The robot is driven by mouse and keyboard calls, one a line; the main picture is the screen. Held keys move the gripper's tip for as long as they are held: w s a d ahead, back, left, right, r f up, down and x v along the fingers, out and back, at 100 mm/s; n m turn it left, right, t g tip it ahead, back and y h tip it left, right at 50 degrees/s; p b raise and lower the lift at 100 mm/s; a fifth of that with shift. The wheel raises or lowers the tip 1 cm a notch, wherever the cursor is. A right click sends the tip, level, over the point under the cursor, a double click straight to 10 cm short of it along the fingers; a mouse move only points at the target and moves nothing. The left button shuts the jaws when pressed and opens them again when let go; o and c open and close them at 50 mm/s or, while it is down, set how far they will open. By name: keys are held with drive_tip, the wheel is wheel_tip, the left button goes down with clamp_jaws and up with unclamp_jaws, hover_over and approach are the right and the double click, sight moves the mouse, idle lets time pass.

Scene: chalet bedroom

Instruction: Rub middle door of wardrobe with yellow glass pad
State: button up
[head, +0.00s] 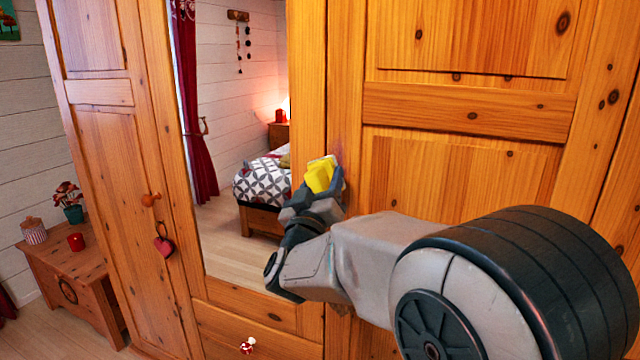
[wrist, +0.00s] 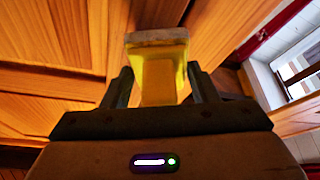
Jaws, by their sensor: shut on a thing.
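The wardrobe is knotty orange wood. Its middle door holds a tall mirror (head: 240,130) that reflects a bed, a red curtain and a lamp. My gripper (head: 318,190) is shut on the yellow glass pad (head: 320,175), near the right edge of the mirror and the wooden frame beside it. In the wrist view the pad (wrist: 158,75) stands between the two fingers, with a pale layer along its far edge. The frames do not clearly show whether the pad touches the wardrobe.
The left door (head: 110,180) has a round knob (head: 150,199) with a hanging red heart (head: 164,245). Drawers (head: 240,325) lie below the mirror. The right door (head: 460,180) is panelled wood behind my arm. A low wooden chest (head: 75,275) stands at the far left, bearing a plant (head: 72,205).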

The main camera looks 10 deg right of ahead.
drive_tip(key=shift+w+d, duration=0.55)
drive_tip(key=shift+w, duration=0.2)
idle(0.5)
drive_tip(key=shift+s+d+b, duration=1.05)
drive_tip(key=shift+s+d, duration=0.25)
drive_tip(key=shift+d, duration=0.25)
drive_tip(key=shift+w+d+r+p, duration=0.1)
drive_tip(key=shift+r+p, duration=0.6)
drive_tip(key=shift+r, duration=0.5)
drive_tip(key=shift+w+a, duration=0.6)
drive_tip(key=shift+a, duration=0.2)
drive_tip(key=shift+w+a, duration=0.55)
drive_tip(key=shift+a, duration=0.25)
drive_tip(key=shift+r+p, duration=0.6)
drive_tip(key=shift+r, duration=0.45)
drive_tip(key=shift+s+d+b, duration=0.45)
drive_tip(key=shift+s+d, duration=0.15)
drive_tip(key=shift+d, duration=0.25)
drive_tip(key=shift+s+d+b, duration=0.4)
drive_tip(key=shift+s+d, duration=0.15)
drive_tip(key=shift+d, duration=0.25)
drive_tip(key=shift+s+a, duration=0.1)
